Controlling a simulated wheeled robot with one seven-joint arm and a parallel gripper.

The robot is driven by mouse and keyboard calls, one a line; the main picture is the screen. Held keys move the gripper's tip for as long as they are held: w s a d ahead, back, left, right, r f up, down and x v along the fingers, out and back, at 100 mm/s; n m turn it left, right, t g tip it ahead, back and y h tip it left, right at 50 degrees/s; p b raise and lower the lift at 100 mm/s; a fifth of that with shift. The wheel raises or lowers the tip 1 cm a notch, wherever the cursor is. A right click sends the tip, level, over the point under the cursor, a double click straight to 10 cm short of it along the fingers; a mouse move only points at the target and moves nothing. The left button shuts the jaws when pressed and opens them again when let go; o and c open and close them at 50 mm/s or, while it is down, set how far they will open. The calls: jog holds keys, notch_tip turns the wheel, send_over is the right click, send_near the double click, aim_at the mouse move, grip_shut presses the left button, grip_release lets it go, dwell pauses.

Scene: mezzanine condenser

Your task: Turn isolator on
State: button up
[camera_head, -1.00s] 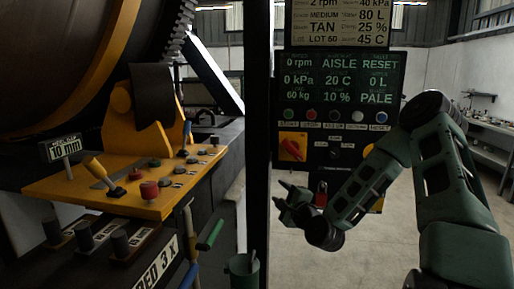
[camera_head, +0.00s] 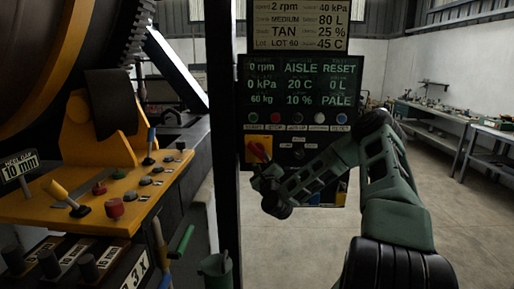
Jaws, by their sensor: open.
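The isolator (camera_head: 258,148) is a red rotary handle on a yellow plate at the lower left of the dark control panel (camera_head: 315,133). Its exact handle angle is too small to tell. My gripper (camera_head: 257,177) is just below the isolator in the picture, beside the black post, with its fingers pointing left and up. It is open and holds nothing that I can see. Part of the panel's lower area is hidden behind my arm. I cannot tell whether the fingers touch the panel.
A black post (camera_head: 223,110) stands just left of the panel. A yellow console (camera_head: 95,205) with levers and buttons fills the left, below a large drum (camera_head: 45,60). A green bin (camera_head: 214,268) stands low by the post. Workbenches (camera_head: 455,135) line the right; the floor between is clear.

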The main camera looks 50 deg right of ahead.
aim_at(258, 154)
jog(key=p+x, duration=0.2)
jog(key=x, duration=0.4)
grip_shut()
